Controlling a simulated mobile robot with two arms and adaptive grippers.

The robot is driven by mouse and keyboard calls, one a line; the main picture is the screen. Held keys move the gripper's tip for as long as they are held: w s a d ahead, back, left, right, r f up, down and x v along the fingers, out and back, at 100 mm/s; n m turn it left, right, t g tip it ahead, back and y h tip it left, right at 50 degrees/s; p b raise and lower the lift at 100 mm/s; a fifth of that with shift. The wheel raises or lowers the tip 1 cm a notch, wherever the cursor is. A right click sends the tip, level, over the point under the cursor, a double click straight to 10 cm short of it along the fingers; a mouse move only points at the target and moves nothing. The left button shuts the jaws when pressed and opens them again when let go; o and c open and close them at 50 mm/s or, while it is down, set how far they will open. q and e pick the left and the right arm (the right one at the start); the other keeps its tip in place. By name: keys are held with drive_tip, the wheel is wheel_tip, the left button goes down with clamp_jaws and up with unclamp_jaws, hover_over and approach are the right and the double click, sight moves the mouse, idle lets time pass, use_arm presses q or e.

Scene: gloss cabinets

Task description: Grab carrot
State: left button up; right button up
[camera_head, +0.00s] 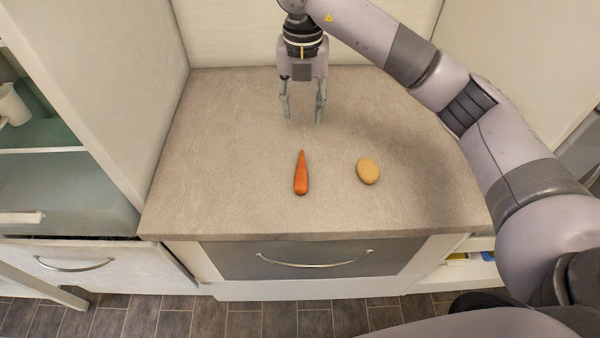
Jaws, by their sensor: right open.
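An orange carrot (301,176) lies on the grey-brown countertop (220,160), its narrow end pointing to the back. My right gripper (303,120) is open and empty. It points down over the rear part of the counter, behind the carrot and apart from it. My left gripper is not in view.
A yellow-brown potato-like object (368,171) lies on the counter right of the carrot. A tall cabinet side (110,90) bounds the counter on the left, and a wall stands behind. A drawer with a handle (315,263) is below the front edge. The counter's left part is clear.

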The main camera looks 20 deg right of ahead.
drive_tip(key=p, duration=0.3)
hover_over(302, 162)
wheel_tip(302, 162, down, 11)
drive_tip(key=shift+r, duration=0.2)
wheel_tip(302, 162, down, 5)
drive_tip(key=shift+r+p, duration=0.1)
drive_tip(key=shift+p, duration=1.05)
drive_tip(key=shift+f, duration=0.35)
drive_tip(key=shift+c, duration=0.2)
drive_tip(key=shift+w, duration=0.1)
clamp_jaws()
